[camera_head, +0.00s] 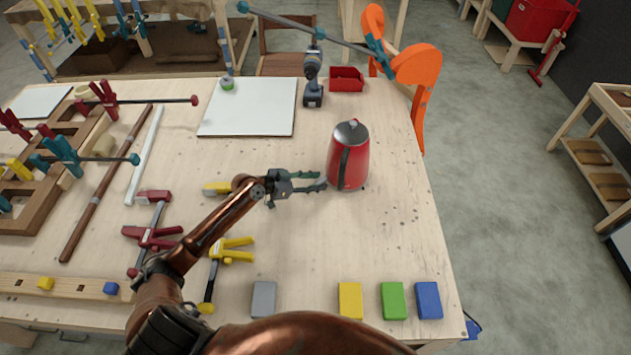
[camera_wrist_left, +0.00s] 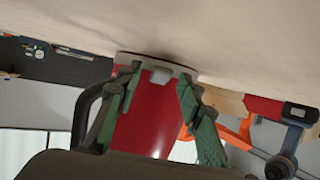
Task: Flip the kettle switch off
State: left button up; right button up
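The red kettle (camera_head: 355,172) stands upright near the right side of the table, with a grey lid and dark handle. My left gripper (camera_head: 322,181) is low at its left side, fingers pointing at its lower body. In the wrist view, which looks upside down, the red kettle body (camera_wrist_left: 150,125) shows between the green-padded fingers (camera_wrist_left: 158,80). The fingers are apart, with nothing gripped. A light grey tab, apparently the switch (camera_wrist_left: 161,75), sits at the kettle's base between the fingertips. Whether the fingers touch it is unclear. My right gripper is not in view.
A white board (camera_head: 248,108), a drill (camera_head: 313,85) and a red bin (camera_head: 346,79) lie farther back. Clamps (camera_head: 150,235) and wooden parts fill the left. Coloured blocks (camera_head: 393,300) line the front.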

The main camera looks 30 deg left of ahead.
aim_at(323, 179)
pick_arm(q)
grip_shut()
dwell(0.4)
jog(key=shift+r, duration=0.1)
jog(key=shift+r+p, duration=0.1)
jog(key=shift+p, duration=0.25)
jog(key=r+g+y+p, duration=0.1)
jog(key=p, duration=0.3)
jog(key=g+y+p, duration=0.1)
jog(key=g+p, duration=0.1)
jog(key=p, duration=0.2)
jog(key=r+g+y+p, duration=0.1)
jog(key=p, duration=0.3)
jog(key=shift+w+d+r+y, duration=0.25)
jog(key=shift+w+r+y, duration=0.05)
jog(key=shift+w, duration=0.1)
jog(key=shift+w+g+y+p, duration=0.1)
jog(key=shift+g+y+p, duration=0.2)
jog(key=shift+g+p, duration=0.35)
jog(key=shift+f, duration=0.1)
jog(key=shift+d, duration=0.1)
